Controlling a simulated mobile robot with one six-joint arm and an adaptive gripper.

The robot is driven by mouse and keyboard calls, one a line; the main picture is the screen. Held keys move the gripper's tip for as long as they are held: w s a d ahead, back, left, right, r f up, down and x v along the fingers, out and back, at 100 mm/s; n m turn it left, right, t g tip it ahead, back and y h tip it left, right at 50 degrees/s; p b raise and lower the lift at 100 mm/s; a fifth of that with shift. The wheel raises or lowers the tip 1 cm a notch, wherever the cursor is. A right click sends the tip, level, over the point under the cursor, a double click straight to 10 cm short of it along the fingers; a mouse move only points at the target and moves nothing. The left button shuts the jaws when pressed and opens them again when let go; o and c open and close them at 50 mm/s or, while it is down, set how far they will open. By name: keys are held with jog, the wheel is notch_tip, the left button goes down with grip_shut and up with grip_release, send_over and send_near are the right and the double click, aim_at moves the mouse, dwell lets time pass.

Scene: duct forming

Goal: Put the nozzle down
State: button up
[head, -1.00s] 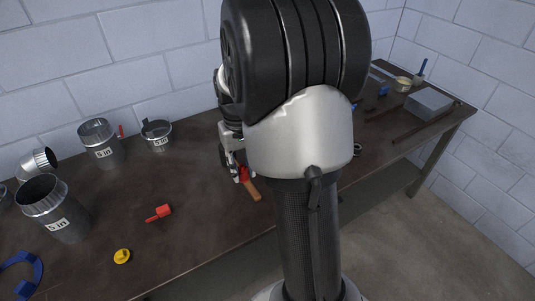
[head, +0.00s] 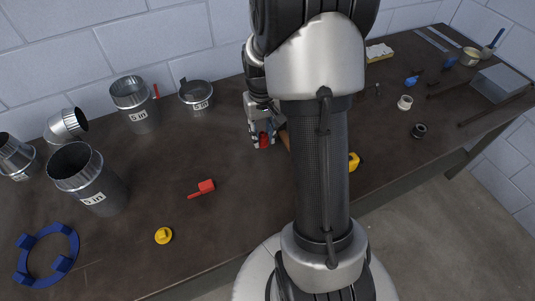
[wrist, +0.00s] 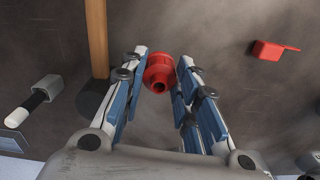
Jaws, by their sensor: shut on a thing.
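The red nozzle (wrist: 160,73) sits between the two fingertips of my gripper (wrist: 163,62) in the wrist view, its round end with a dark hole facing the camera. My gripper is shut on it. In the head view my gripper (head: 263,143) is low over the dark workbench (head: 235,225), and the red nozzle (head: 264,140) shows between its fingers. I cannot tell whether the nozzle touches the bench.
A wooden-handled hammer (wrist: 97,40) lies just beside my gripper. A red piece with a thin handle (head: 205,187) and a yellow cap (head: 163,236) lie nearer the front. Metal ducts (head: 90,182) and a blue ring (head: 45,255) are at left. Bare bench separates them.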

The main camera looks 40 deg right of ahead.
notch_tip(320, 180, down, 10)
jog(key=shift+r+b, duration=0.1)
jog(key=shift+b, duration=1.15)
jog(key=shift+w+f, duration=0.1)
jog(key=shift+f, duration=0.15)
jog(key=o, duration=0.9)
jog(key=shift+r, duration=0.1)
